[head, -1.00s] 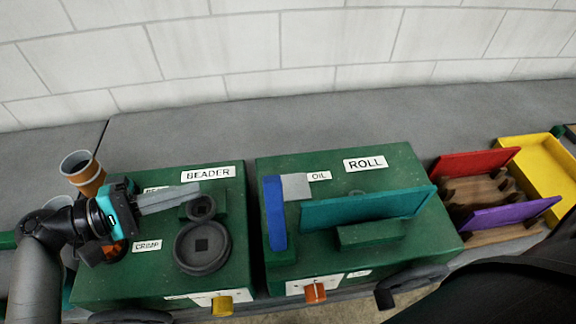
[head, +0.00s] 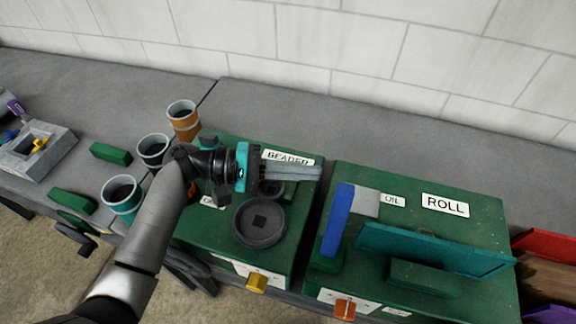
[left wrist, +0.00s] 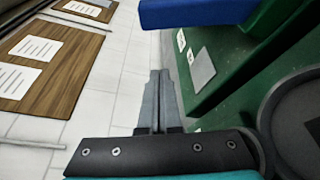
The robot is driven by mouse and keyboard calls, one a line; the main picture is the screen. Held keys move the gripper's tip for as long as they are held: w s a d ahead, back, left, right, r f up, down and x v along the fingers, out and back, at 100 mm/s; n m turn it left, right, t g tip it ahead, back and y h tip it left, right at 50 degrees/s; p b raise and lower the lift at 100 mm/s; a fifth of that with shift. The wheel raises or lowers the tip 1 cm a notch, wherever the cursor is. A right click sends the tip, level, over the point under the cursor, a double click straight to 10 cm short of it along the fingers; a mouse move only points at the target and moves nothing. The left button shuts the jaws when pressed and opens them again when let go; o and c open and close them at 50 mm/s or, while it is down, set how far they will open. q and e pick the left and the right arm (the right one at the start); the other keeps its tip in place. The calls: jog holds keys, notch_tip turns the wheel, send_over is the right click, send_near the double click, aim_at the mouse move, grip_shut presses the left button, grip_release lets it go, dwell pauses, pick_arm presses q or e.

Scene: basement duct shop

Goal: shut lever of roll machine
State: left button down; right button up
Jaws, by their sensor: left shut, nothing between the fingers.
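The roll machine (head: 465,230) is a green box labelled ROLL at the right of the head view. A blue bar (head: 337,220) stands up from a green mount at its left end. A long teal plate (head: 435,250) sits across its top on a green block. I cannot tell for certain which is the lever; the blue bar looks like one. My left gripper (head: 318,173) is shut and empty, pointing right, above the beader and short of the blue bar. In the left wrist view its fingers (left wrist: 160,85) are together, with the blue bar (left wrist: 190,12) ahead and right. My right gripper is out of view.
The beader machine (head: 215,235), with dark round wheels (head: 259,222), lies under my left gripper. Orange (head: 183,118) and teal (head: 121,196) cups stand left of it. A grey block (head: 35,150) is at far left. The bench behind the machines is clear.

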aim_at(336, 224)
pick_arm(q)
jog(key=s+d+p, duration=0.1)
jog(key=d, duration=0.1)
jog(key=s+d+r+p, duration=0.1)
jog(key=s, duration=0.1)
jog(key=shift+s+d+p, duration=0.15)
jog(key=shift+d+p, duration=0.2)
jog(key=shift+p, duration=0.05)
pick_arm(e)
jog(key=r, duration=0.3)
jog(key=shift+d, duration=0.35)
pick_arm(q)
jog(key=shift+s, duration=0.1)
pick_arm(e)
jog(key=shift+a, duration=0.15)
